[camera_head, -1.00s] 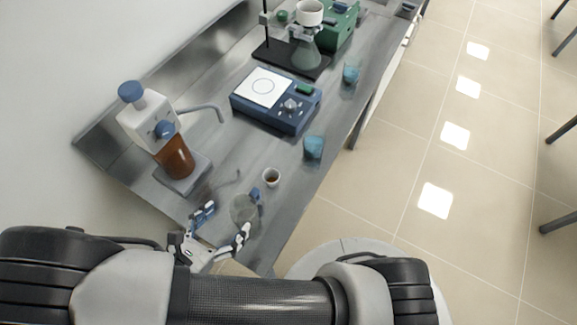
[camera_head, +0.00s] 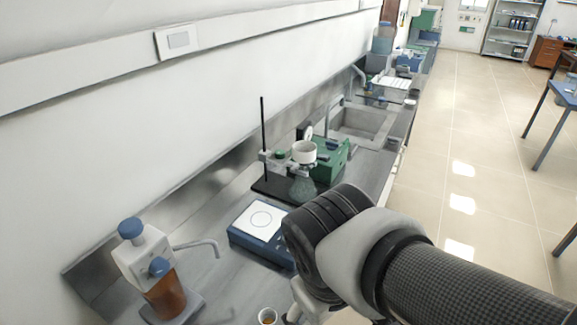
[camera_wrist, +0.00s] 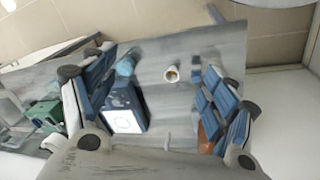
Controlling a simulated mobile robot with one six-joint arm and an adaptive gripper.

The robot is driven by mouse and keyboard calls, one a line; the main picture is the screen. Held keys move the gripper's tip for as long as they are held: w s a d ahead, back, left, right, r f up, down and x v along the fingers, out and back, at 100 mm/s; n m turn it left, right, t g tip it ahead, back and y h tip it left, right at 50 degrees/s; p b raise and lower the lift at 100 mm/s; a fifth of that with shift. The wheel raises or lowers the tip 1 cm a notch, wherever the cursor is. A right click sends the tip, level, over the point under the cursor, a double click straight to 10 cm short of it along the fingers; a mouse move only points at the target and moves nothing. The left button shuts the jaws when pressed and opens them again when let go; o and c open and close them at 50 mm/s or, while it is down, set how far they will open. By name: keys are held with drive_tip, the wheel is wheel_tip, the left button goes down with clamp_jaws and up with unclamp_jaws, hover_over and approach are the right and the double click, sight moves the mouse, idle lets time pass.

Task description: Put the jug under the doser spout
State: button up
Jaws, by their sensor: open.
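The doser (camera_head: 145,258) stands at the lower left of the head view, with a blue cap, a white body and an amber bottle. Its spout (camera_head: 200,243) reaches out to the right over the bench. Part of its amber bottle (camera_wrist: 208,130) shows behind a finger in the wrist view. My gripper (camera_wrist: 158,75) is open, with its blue-padded fingers wide apart and nothing between them.
A small cup (camera_wrist: 171,75) stands on the bench, also at the lower edge of the head view (camera_head: 267,316). A blue hotplate (camera_head: 258,222), a stand with a flask (camera_head: 303,188) and a green box (camera_head: 330,160) lie beyond. A blue beaker (camera_wrist: 127,62) is near the bench edge.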

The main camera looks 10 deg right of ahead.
drive_tip(key=r+m+t, duration=0.1)
drive_tip(key=s+d+r+m+t+y, duration=0.1)
drive_tip(key=m, duration=0.1)
drive_tip(key=s+d+r+m+t, duration=0.1)
drive_tip(key=shift+d+r, duration=0.1)
drive_tip(key=shift+r, duration=0.2)
wheel_tip(320, 180, down, 3)
drive_tip(key=b, duration=0.3)
drive_tip(key=shift+f, duration=0.1)
idle(0.9)
